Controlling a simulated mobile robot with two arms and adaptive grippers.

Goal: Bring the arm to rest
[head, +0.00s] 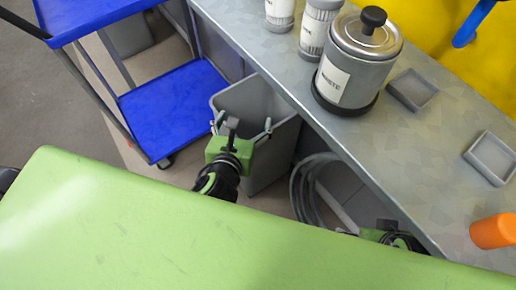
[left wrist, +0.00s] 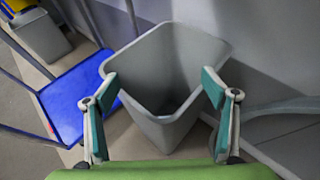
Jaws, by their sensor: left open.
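My left gripper (head: 242,124) is open, its two fingers spread wide with nothing between them. In the head view it is over the near side of a grey bin (head: 283,150) on the floor. In the left wrist view the fingers of my left gripper (left wrist: 158,88) frame the empty-looking grey bin (left wrist: 192,45). I cannot tell whether they touch its rim. My right gripper (head: 374,235) shows only in part at the lower right, beside the bench, and its fingers cannot be made out.
A grey bench (head: 425,150) runs along the right, holding a lidded canister (head: 338,85), small grey trays (head: 412,90) and an orange cylinder (head: 494,231). A blue cart (head: 172,105) stands left of the bin. A grey hose (head: 303,190) hangs beside the bin.

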